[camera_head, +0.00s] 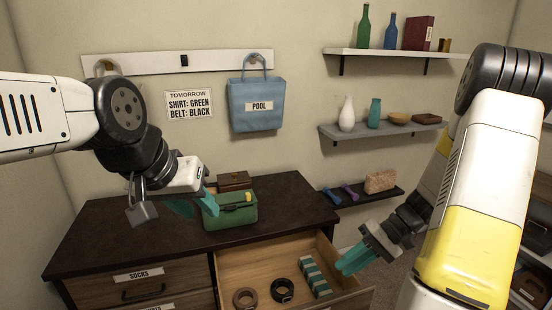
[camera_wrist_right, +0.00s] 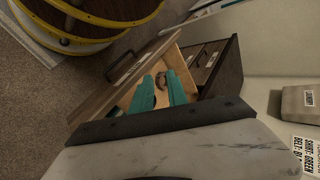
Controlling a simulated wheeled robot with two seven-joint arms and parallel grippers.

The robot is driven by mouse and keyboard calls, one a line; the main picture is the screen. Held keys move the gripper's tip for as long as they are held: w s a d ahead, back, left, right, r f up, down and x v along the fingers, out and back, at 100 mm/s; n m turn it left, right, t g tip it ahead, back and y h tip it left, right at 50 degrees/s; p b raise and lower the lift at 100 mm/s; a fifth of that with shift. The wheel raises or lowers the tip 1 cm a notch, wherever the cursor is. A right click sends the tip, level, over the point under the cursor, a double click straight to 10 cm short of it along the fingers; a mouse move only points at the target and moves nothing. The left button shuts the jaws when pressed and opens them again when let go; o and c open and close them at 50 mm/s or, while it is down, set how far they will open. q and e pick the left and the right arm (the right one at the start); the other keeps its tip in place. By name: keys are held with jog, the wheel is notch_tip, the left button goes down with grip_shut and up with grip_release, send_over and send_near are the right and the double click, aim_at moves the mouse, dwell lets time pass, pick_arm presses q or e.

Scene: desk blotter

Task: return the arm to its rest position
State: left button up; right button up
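My right gripper (camera_head: 352,261) hangs beside the right end of the open drawer in the head view. In the right wrist view its two teal fingers (camera_wrist_right: 159,94) stand apart with nothing between them. The drawer shows beyond them, with a dark coiled belt (camera_wrist_right: 162,80) seen through the gap.
The open drawer (camera_head: 235,262) holds a brown belt (camera_head: 245,298), a black belt (camera_head: 282,291) and a teal-and-white striped item (camera_head: 315,277). A green box (camera_head: 231,216) and a brown box (camera_head: 234,181) stand on the dresser (camera_head: 110,228). A blue bag (camera_head: 256,104) hangs behind. Shelves (camera_head: 385,128) are at right.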

jog(key=s+a+r+t+h, duration=0.2)
jog(key=s+r+t+h, duration=0.1)
jog(key=r, duration=0.9)
jog(key=s+a+r+t+h, duration=0.2)
jog(key=s+r+t+h, duration=0.2)
jog(key=r, duration=0.8)
jog(key=shift+s+a+n+t, duration=0.3)
jog(key=shift+s+n, duration=0.1)
jog(key=shift+s, duration=0.7)
